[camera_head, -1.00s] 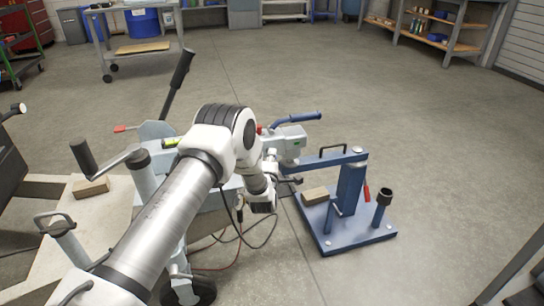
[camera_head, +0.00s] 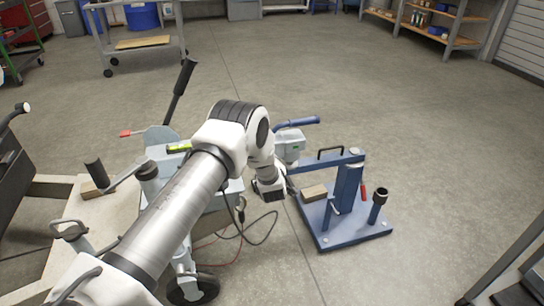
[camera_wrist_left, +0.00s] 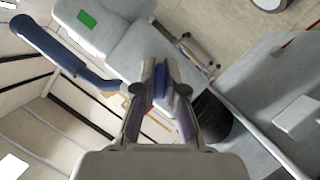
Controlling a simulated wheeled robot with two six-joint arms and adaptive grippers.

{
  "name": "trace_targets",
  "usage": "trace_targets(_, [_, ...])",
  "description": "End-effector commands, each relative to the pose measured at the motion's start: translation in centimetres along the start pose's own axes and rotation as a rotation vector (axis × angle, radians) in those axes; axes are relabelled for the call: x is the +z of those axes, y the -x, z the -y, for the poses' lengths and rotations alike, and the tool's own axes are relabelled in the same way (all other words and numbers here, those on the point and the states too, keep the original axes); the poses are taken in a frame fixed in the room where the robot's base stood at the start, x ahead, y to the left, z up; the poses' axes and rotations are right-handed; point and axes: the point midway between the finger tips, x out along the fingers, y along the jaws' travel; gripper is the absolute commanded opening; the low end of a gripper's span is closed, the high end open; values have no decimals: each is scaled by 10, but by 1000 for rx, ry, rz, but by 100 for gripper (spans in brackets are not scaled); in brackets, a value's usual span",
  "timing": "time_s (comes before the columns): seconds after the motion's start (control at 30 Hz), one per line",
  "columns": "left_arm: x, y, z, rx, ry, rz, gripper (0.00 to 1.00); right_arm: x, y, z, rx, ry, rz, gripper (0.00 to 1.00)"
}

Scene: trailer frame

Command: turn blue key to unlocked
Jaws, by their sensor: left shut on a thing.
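My left gripper (camera_wrist_left: 162,75) is shut on a blue key, whose narrow blue body (camera_wrist_left: 161,88) shows between the fingers in the left wrist view. The key's tip and the lock are hidden, so I cannot tell its turn. A grey housing with a green label (camera_wrist_left: 118,38) and a blue handle (camera_wrist_left: 45,45) is just beyond the fingers. In the head view, the grey housing (camera_head: 290,150) and blue handle (camera_head: 297,122) are above my left wrist; the fingers are too small there to make out. My right gripper is not in view.
A blue stand (camera_head: 350,190) with a base plate is right of my left wrist. A wooden block (camera_head: 314,192) is on it. Loose cables (camera_head: 262,228) hang below the wrist. A dark lever (camera_head: 180,88) rises behind my arm. The floor beyond is open.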

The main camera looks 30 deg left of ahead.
Motion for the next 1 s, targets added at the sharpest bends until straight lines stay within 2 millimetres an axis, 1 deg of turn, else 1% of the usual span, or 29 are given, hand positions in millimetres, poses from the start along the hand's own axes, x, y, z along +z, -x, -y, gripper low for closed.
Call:
trace_targets(0.03, [-1,1,-2,-16,-38,2,0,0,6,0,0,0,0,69])
trace_targets(0.2, [-1,1,-2,-78,-187,2,0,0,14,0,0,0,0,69])
trace_targets(0.6, [1,0,0,-206,-499,1,0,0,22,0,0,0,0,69])
trace_targets(0.8, [1,0,1,-248,-596,1,0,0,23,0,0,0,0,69])
trace_targets(1.0, [1,0,0,-267,-644,1,0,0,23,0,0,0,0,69])
